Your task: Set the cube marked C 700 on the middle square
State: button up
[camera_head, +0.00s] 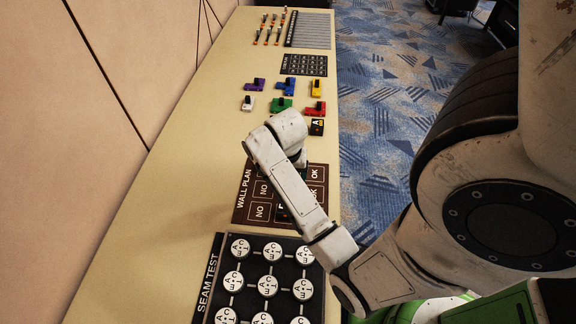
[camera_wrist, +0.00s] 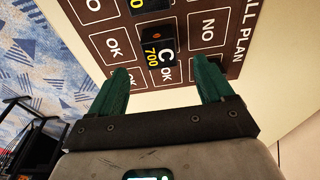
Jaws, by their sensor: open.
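The black cube marked C 700 (camera_wrist: 160,54) stands on the brown wall plan board (camera_wrist: 188,38) in the wrist view, with an OK label just beside it. I cannot tell surely which square it covers. My gripper (camera_wrist: 162,78) is open, its two green fingers to either side of and short of the cube, not touching it. Another dark cube with yellow marking (camera_wrist: 150,5) is cut off at the top edge. In the head view my arm hides much of the board (camera_head: 240,214), including its middle, and the gripper.
A black seam test board (camera_head: 214,290) with several round white pieces lies nearer on the table. Beyond the plan stand a black cube marked A (camera_head: 316,127) and several coloured blocks. A wall runs along the left; the table's left strip is clear.

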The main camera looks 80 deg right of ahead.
jog(key=a+n, duration=0.5)
jog(key=a, duration=0.3)
jog(key=a+n+y, duration=0.1)
jog(key=a+n, duration=0.5)
jog(key=a, duration=0.2)
jog(key=a+n, duration=0.5)
jog(key=a, duration=0.3)
jog(key=shift+s+n+t+y, duration=0.3)
jog(key=shift+t, duration=0.1)
jog(key=shift+c, duration=0.3)
